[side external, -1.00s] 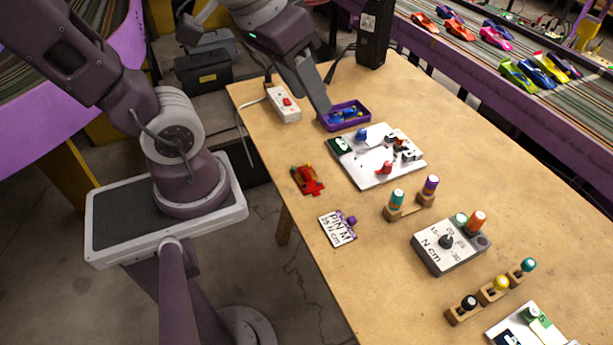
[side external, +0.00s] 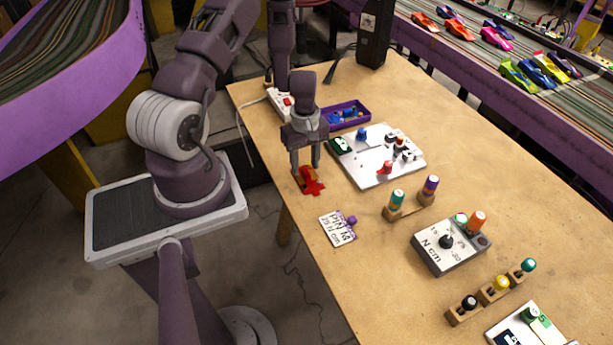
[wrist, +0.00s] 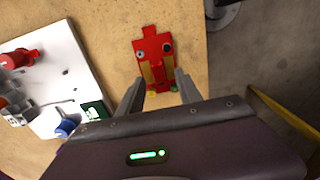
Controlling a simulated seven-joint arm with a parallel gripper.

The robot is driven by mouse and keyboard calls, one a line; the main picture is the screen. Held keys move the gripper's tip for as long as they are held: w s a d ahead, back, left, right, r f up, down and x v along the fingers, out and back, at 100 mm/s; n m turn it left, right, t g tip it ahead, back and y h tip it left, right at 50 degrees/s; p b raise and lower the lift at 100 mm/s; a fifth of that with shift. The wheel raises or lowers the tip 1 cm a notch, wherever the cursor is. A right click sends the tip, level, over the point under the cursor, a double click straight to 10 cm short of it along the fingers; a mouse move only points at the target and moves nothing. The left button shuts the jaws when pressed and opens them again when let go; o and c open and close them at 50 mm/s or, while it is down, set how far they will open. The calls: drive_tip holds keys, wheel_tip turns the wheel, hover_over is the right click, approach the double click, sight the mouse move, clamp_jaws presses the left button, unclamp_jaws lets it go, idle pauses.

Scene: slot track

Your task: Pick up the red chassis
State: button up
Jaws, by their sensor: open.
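The red chassis (side external: 310,182) lies flat on the wooden table near its left edge. In the wrist view the red chassis (wrist: 157,58) shows yellow strips along its sides and dark round spots near one end. My gripper (side external: 305,172) points down over it, with one finger to each side of its far part. In the wrist view the fingers of my gripper (wrist: 157,98) are apart, with the near end of the chassis between them. The fingers hide part of the chassis in the side view, and I cannot tell whether they touch it.
A white fixture board (side external: 365,178) with small parts stands right of the chassis. A purple tray (side external: 364,122) and a white power strip (side external: 273,98) lie behind. A "PIN M" card (side external: 335,231) lies in front. The table edge is close on the left.

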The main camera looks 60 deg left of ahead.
sight(306, 170)
drive_tip(key=shift+f, duration=0.9)
clamp_jaws()
drive_tip(key=shift+r, duration=0.15)
wheel_tip(306, 170, up, 10)
drive_tip(key=c, duration=0.7)
unclamp_jaws()
drive_tip(key=shift+c, duration=0.2)
clamp_jaws()
